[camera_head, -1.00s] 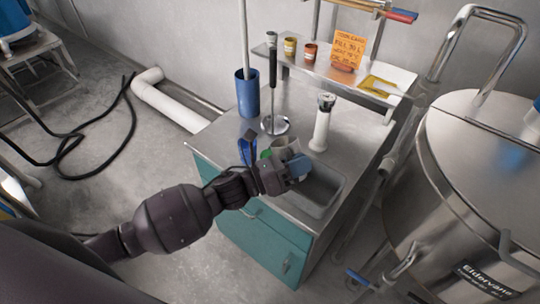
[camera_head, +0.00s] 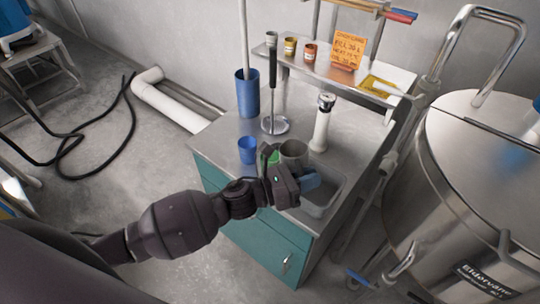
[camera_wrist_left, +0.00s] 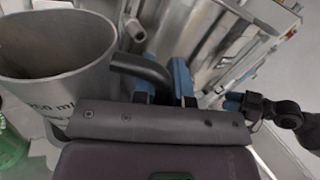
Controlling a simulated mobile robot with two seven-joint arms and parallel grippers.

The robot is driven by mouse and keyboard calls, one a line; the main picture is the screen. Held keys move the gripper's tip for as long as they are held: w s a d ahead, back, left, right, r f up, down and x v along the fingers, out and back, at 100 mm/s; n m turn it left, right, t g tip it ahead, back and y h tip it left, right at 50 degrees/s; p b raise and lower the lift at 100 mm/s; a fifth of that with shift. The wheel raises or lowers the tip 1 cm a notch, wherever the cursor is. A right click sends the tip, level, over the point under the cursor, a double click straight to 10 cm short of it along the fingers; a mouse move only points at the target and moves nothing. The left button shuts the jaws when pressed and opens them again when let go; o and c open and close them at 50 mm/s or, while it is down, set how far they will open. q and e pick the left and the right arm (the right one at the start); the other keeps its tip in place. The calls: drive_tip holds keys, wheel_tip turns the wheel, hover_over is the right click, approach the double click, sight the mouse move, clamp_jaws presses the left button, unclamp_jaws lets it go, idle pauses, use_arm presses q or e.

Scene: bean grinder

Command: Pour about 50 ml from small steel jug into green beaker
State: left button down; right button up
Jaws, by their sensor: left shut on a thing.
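My left gripper (camera_head: 296,186) is shut on the handle of the small steel jug (camera_head: 294,151), near the front of the bench by the sink. The grey jug looks roughly upright. In the left wrist view the jug (camera_wrist_left: 55,90) fills the left side, its dark handle running to the blue fingers (camera_wrist_left: 163,85); no liquid can be made out inside. The green beaker (camera_head: 271,154) stands just left of the jug, partly hidden by my gripper. Its edge also shows in the left wrist view (camera_wrist_left: 10,148). My right gripper (camera_wrist_left: 236,101) shows small at the right of the left wrist view.
A blue beaker (camera_head: 247,151) stands left of the green one. Behind are a tall blue container (camera_head: 247,100), a stirrer with a round disc (camera_head: 275,125) and a white upright cylinder (camera_head: 321,125). The sink basin (camera_head: 325,197) lies right; a large steel vat (camera_head: 465,160) stands beyond.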

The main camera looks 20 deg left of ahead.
use_arm(q)
drive_tip(key=shift+s+d+f+m+y, duration=0.15)
drive_tip(key=shift+d+f+m, duration=0.15)
drive_tip(key=shift+f+m, duration=0.25)
drive_tip(key=shift+s+d+f+m+y, duration=0.15)
drive_tip(key=shift+d+f+m, duration=0.2)
drive_tip(key=shift+m, duration=0.3)
use_arm(e)
drive_tip(key=shift+w+r, duration=0.25)
drive_tip(key=shift+w, duration=0.1)
drive_tip(key=shift+w+a, duration=0.1)
